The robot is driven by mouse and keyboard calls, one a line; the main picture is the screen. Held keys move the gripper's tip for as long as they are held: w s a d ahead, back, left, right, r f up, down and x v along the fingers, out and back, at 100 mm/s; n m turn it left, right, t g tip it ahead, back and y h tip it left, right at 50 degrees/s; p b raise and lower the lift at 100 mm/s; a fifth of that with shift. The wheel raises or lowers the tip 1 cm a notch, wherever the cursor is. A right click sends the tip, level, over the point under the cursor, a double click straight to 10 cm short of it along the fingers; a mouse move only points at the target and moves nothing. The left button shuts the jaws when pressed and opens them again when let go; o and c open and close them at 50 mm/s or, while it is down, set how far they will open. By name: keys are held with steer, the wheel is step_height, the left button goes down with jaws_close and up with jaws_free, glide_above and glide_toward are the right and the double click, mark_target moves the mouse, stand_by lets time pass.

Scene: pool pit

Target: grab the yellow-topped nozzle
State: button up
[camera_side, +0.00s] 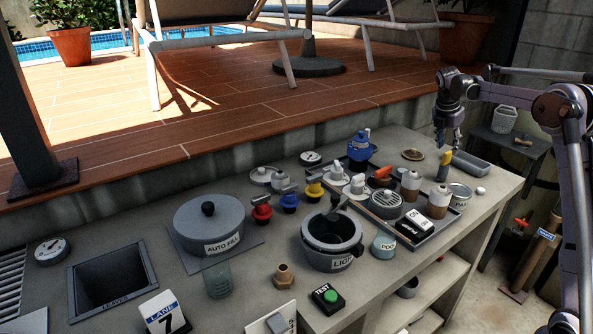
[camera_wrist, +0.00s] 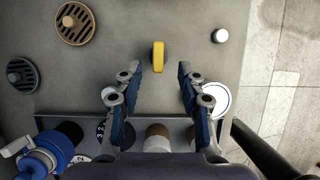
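The yellow-topped nozzle (camera_side: 446,158) stands upright near the back right of the counter, its lower part grey. In the wrist view its yellow top (camera_wrist: 158,56) shows as a narrow upright shape, just beyond and between my fingertips. My gripper (camera_side: 448,138) hangs from above, pointing down over the nozzle. In the wrist view my gripper (camera_wrist: 160,70) is open, with a blue-padded finger on either side and nothing between the pads. I cannot tell the exact height gap from the fingertips to the nozzle.
A grey trough (camera_side: 470,166) lies close to the nozzle's right. A tray (camera_side: 440,226) holds bottles and fittings. Round drain grilles (camera_wrist: 75,23) lie left.

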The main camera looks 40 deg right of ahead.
mark_target(447, 152)
steer(key=shift+x, duration=2.85)
steer(key=shift+w+d, duration=0.1)
steer(key=shift+d, duration=0.05)
jaws_close()
